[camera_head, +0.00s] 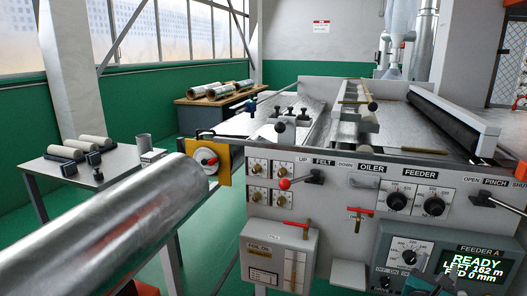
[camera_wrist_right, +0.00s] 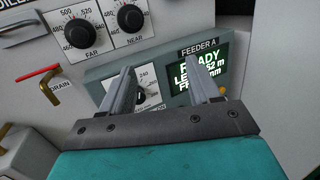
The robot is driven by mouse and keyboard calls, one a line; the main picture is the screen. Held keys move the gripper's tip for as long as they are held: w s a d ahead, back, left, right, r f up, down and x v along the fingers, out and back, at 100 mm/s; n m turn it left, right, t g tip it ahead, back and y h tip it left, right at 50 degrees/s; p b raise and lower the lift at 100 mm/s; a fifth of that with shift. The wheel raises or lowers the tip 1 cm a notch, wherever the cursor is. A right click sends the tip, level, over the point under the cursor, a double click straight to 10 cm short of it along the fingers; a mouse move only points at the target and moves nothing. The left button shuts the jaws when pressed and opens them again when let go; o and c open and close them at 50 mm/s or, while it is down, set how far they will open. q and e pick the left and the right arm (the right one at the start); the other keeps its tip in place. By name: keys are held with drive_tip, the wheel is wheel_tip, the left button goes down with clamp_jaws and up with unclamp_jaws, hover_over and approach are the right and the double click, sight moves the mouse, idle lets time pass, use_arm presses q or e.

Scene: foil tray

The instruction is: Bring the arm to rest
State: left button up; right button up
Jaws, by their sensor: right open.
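My right gripper (camera_wrist_right: 163,84) is open in the right wrist view, with its two grey fingers apart and nothing between them. In the head view only a bit of my right gripper (camera_head: 428,284) shows at the bottom edge, below the display (camera_head: 473,268) that reads READY. My left gripper is not in view.
The machine (camera_head: 300,166) with knobs, red-handled levers and a roller fills the right. A large metal cylinder (camera_head: 120,225) crosses the lower left foreground. A side table (camera_head: 60,172) with small rollers stands left, and a wooden table (camera_head: 205,118) with rolls stands behind.

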drive_tip(key=s+a+f+m+g+y, duration=0.1)
drive_tip(key=s+a+f+m+y, duration=0.4)
drive_tip(key=f, duration=0.3)
drive_tip(key=s+a+f+m+g+y, duration=0.1)
drive_tip(key=s+a+f+m+y, duration=0.35)
drive_tip(key=s+f, duration=0.3)
drive_tip(key=s+a+r+m+y, duration=0.1)
drive_tip(key=s+a+m+y, duration=0.6)
drive_tip(key=s+a+m, duration=0.2)
drive_tip(key=a+m, duration=0.5)
drive_tip(key=a, duration=0.4)
drive_tip(key=shift+w+a, duration=0.25)
drive_tip(key=shift+a, duration=0.05)
